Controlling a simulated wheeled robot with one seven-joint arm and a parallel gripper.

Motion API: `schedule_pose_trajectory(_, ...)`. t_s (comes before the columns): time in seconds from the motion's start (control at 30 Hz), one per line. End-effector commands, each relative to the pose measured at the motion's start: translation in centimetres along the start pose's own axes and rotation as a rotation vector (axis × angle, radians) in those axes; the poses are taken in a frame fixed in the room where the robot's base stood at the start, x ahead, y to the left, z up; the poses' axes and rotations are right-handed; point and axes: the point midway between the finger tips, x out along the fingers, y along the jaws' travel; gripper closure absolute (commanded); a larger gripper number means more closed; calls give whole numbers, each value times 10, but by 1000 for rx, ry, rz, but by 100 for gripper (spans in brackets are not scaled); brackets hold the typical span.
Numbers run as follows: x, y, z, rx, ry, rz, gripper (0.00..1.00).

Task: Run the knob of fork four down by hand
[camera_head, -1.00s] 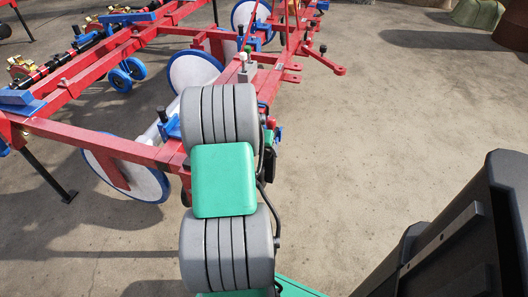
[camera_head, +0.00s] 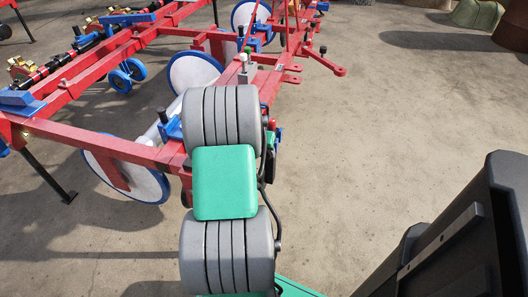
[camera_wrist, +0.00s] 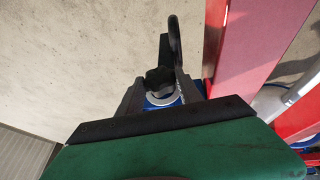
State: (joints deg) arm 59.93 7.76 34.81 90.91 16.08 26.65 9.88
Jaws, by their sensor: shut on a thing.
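In the wrist view my gripper (camera_wrist: 159,88) reaches away from its green body, with one dark finger on each side of a dark knob (camera_wrist: 158,74). It is shut on this knob. A pale ring (camera_wrist: 161,98) and a bit of blue show just below the knob, between the fingers. A dark curved loop stands beyond it. No number shows on this fork, so I cannot tell which one it is. In the head view my own arm covers the knob and most of the gripper.
The red planter frame (camera_head: 110,148) runs from left to top right, with white discs (camera_head: 196,73) rimmed in blue and small blue wheels (camera_head: 126,73). A red beam (camera_wrist: 243,55) passes close on the right of the gripper in the wrist view.

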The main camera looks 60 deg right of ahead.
Motion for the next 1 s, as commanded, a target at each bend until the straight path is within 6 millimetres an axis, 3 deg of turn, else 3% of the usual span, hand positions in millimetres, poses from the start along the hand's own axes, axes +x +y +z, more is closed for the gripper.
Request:
schedule_pose_trajectory(0.3,2,7,1,100,-2,-231,98)
schedule_pose_trajectory(0.67,1,5,2,110,-2,-266,98)
schedule_pose_trajectory(0.7,1,5,2,110,-2,-266,55)
schedule_pose_trajectory(0.93,1,5,1,110,-1,-265,37)
schedule_pose_trajectory(1.0,1,5,1,110,-1,-265,36)
